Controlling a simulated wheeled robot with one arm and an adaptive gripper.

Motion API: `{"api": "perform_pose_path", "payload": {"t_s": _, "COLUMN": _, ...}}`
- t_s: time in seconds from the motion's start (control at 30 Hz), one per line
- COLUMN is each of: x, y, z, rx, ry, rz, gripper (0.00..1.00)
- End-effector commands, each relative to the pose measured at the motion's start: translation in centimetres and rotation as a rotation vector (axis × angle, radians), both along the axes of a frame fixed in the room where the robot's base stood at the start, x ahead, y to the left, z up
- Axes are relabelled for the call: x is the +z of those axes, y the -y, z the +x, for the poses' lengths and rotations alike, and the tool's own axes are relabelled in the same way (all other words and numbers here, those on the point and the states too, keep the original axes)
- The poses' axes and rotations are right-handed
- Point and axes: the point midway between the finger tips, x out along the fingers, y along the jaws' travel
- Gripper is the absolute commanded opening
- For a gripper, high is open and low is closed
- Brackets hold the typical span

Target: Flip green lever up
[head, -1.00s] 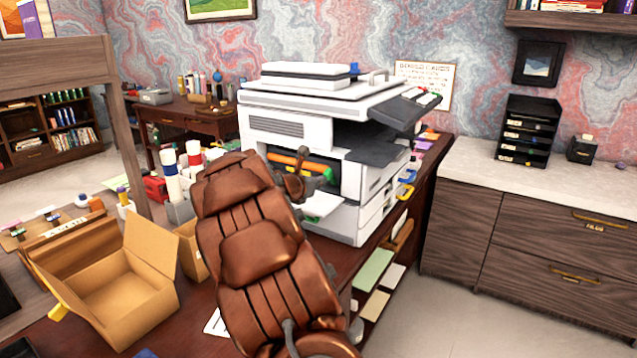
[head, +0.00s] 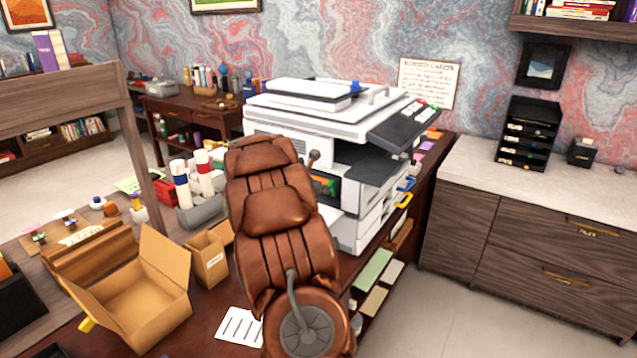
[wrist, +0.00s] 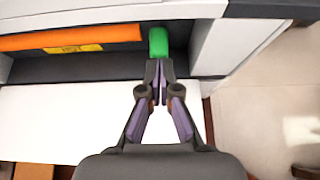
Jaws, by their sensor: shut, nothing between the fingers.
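The green lever (wrist: 158,42) shows in the wrist view at the right end of the printer's dark opening. My gripper (wrist: 159,68) is shut and empty, its tips just below the lever's lower end in the picture. I cannot tell if they touch it. In the head view the white printer (head: 350,128) stands on the desk, and a small patch of green shows in its front opening. My brown arm hides most of that opening, and the gripper is not clearly seen there.
An orange bar (wrist: 70,38) with a yellow label lies left of the lever. A white surface (wrist: 60,125) spreads below the opening. An open cardboard box (head: 135,290) and bottles (head: 192,180) stand left of my arm. Floor at right is clear.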

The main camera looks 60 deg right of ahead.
Motion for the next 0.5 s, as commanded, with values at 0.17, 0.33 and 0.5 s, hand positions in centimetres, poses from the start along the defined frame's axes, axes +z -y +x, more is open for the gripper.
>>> {"api": "perform_pose_path", "payload": {"t_s": 0.17, "x": 0.61, "y": 0.35, "z": -0.12, "rx": -0.002, "ry": -0.003, "rz": 0.015, "gripper": 0.00}}
{"api": "perform_pose_path", "payload": {"t_s": 0.33, "x": 0.83, "y": 0.66, "z": -0.13, "rx": -0.002, "ry": -0.002, "rz": 0.015, "gripper": 0.00}}
{"api": "perform_pose_path", "payload": {"t_s": 0.5, "x": 1.11, "y": 1.05, "z": -0.15, "rx": -0.003, "ry": -0.001, "rz": 0.014, "gripper": 0.00}}
